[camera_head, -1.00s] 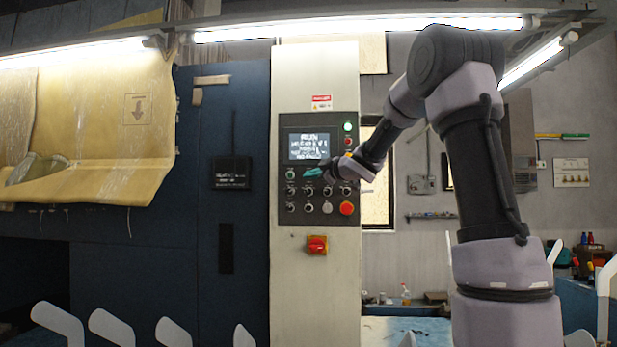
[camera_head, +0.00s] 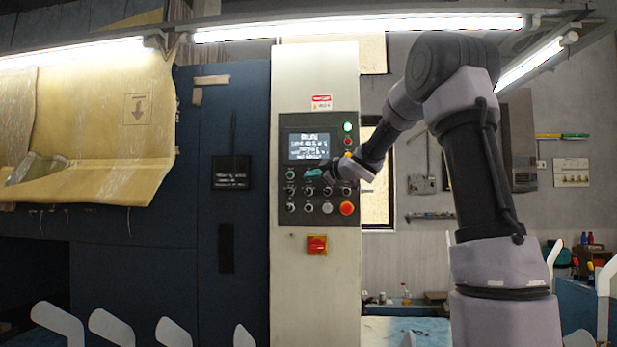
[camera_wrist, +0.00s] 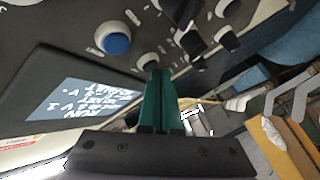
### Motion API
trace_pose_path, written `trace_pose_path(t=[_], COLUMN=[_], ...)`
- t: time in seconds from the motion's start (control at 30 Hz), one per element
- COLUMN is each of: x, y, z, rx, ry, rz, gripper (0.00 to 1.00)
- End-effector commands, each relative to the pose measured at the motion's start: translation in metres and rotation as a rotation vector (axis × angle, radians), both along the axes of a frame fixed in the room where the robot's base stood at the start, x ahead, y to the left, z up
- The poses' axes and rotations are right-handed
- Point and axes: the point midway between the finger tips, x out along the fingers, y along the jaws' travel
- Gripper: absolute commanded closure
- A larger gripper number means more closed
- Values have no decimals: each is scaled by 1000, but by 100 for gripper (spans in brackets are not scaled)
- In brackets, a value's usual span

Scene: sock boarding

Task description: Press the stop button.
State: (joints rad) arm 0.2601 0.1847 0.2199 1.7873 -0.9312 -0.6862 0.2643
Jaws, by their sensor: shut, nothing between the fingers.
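The control panel (camera_head: 336,168) is a dark plate on a pale cabinet, with a lit screen (camera_head: 308,146) above rows of buttons and knobs. A red mushroom button (camera_head: 347,208) sits at its lower right. No label is legible enough to show which button is stop. My gripper (camera_head: 306,173) is shut and empty just below the screen, covering part of the upper button row. In the wrist view my green fingertips (camera_wrist: 160,73) are at or very near a small pale-rimmed button (camera_wrist: 148,61); contact cannot be told. A blue button (camera_wrist: 116,43) is beside it.
A red-and-yellow rotary switch (camera_head: 317,245) is below the panel. Dark knobs (camera_wrist: 189,40) stick out close to my fingertips. A blue cabinet (camera_head: 222,270) stands left of the panel, and several white sock forms (camera_head: 110,327) rise along the bottom.

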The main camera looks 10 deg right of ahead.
Motion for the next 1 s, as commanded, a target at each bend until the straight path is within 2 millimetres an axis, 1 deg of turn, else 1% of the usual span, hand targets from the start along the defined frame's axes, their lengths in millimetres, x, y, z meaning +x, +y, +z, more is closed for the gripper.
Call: trace_pose_path(t=[0.37,0.67,1.0], x=[4,4,-10], y=[-2,-1,3], z=[0,0,0], rx=[0,0,0], ry=[0,0,0], rz=[0,0,0], gripper=[100,100,100])
